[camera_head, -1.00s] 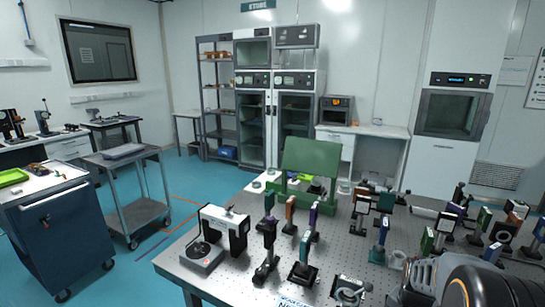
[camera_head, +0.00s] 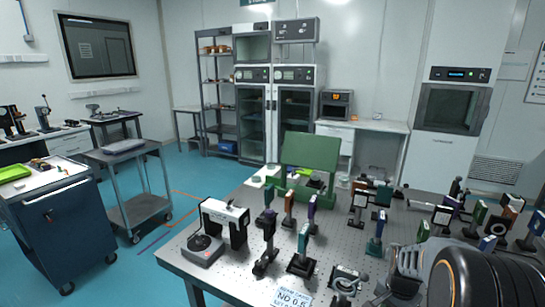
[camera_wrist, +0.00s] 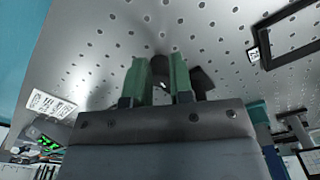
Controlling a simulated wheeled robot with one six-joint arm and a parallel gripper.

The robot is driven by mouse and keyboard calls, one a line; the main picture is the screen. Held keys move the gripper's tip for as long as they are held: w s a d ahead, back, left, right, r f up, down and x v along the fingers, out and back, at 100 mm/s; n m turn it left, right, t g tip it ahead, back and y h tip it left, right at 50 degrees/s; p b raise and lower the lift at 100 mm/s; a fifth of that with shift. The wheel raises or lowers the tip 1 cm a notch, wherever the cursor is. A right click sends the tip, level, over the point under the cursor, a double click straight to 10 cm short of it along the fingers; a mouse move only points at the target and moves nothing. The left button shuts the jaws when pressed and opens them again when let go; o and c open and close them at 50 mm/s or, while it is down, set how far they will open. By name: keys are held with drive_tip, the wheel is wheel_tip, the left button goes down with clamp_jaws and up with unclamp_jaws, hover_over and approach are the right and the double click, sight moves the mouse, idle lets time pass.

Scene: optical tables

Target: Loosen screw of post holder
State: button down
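Several post holders with mounts stand on the perforated optical table (camera_head: 195,268). A dark one on a black base (camera_head: 265,262) stands in the middle front, and another with a ring-shaped mount (camera_head: 347,280) stands nearer my arm at the right. I cannot tell which one the task means. My gripper shows in the wrist view with two green fingers (camera_wrist: 161,80) held apart. A dark upright piece (camera_wrist: 160,66) with a dark base (camera_wrist: 203,78) shows beyond and between them. No contact is clear, and the screw is not discernible. In the head view my fingers are hidden or indistinct.
A white-and-black instrument (camera_head: 224,222) stands on the table's left part, and a green panel (camera_head: 311,150) rises at the back. An ND label card (camera_head: 293,297) lies at the front. Many optic mounts crowd the right side. A cart (camera_head: 140,182) stands left, beyond open floor.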

drive_tip(key=shift+s+a+f, duration=0.15)
drive_tip(key=shift+a+f, duration=0.35)
drive_tip(key=shift+f, duration=0.15)
idle(0.3)
drive_tip(key=shift+w+r+p, duration=0.25)
drive_tip(key=shift+r+p, duration=0.2)
drive_tip(key=shift+p, duration=0.1)
drive_tip(key=shift+w+a+r+p, duration=0.15)
drive_tip(key=shift+w+r+p, duration=0.65)
drive_tip(key=shift+p, duration=0.1)
drive_tip(key=r, duration=0.1)
drive_tip(key=s+r+p, duration=0.1)
drive_tip(key=r+p, duration=0.1)
drive_tip(key=shift+s+d+r, duration=0.2)
drive_tip(key=shift+d+r, duration=0.05)
drive_tip(key=shift+r, duration=0.15)
